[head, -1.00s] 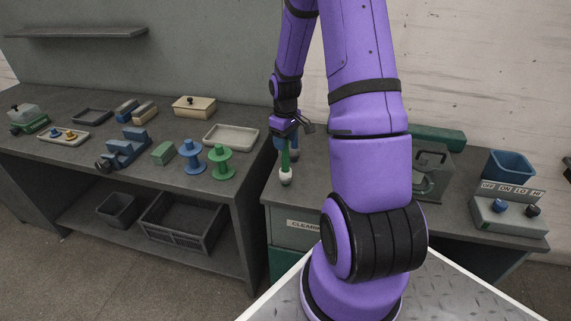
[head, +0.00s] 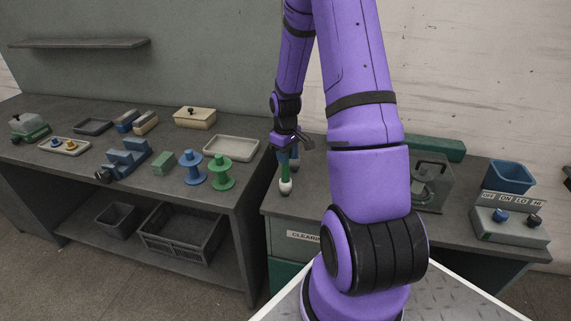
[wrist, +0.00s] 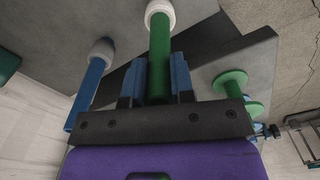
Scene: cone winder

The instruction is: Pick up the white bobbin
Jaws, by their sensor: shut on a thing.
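No white bobbin shows in either view. My gripper (wrist: 157,84) is shut on a green rod with a white rounded end; the green rod (wrist: 159,50) runs between its two blue fingers in the wrist view. In the head view the green rod (head: 285,174) shows below my gripper (head: 288,147), with its white end toward the near side of the right-hand bench. A blue rod (wrist: 88,85) with a white end is beside it, outside the fingers. A blue bobbin (head: 193,168) and a green bobbin (head: 221,173) stand upright on the left bench.
On the right bench are a blue bin (head: 509,177) and a switch box (head: 509,227). A gap separates the benches.

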